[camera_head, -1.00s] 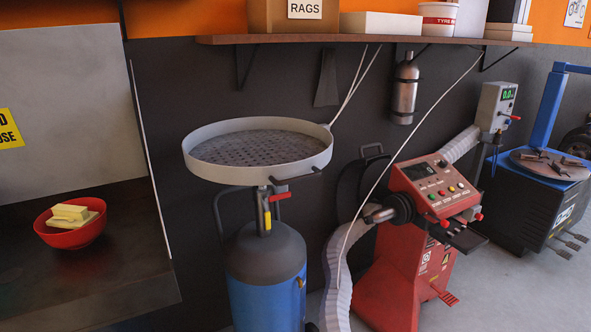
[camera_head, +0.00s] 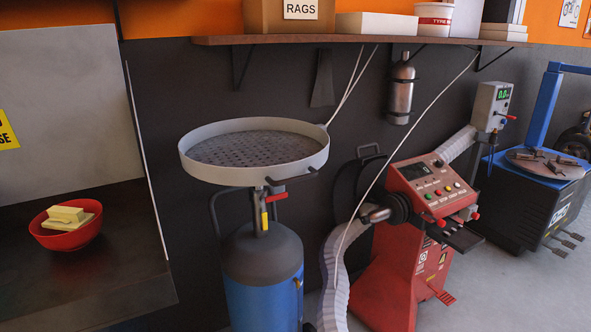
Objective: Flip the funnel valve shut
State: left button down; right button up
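The funnel (camera_head: 256,147) is a wide, shallow grey pan with a perforated plate, standing on a stem above a blue and dark grey drain tank (camera_head: 264,278). On the stem just under the pan is the funnel valve with a red lever (camera_head: 277,196). The lever points out to the right, across the stem. A yellow tag or sleeve (camera_head: 264,220) is on the stem below it. Neither of my grippers is in view.
A dark bench with a red bowl (camera_head: 67,241) of yellow blocks is at left. A red tyre machine (camera_head: 411,230) with a ribbed hose (camera_head: 334,285) stands close right of the tank. A shelf (camera_head: 350,39) runs above. Grey floor shows at lower right.

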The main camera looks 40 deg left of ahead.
aim_at(264, 228)
jog(key=u, duration=1.4)
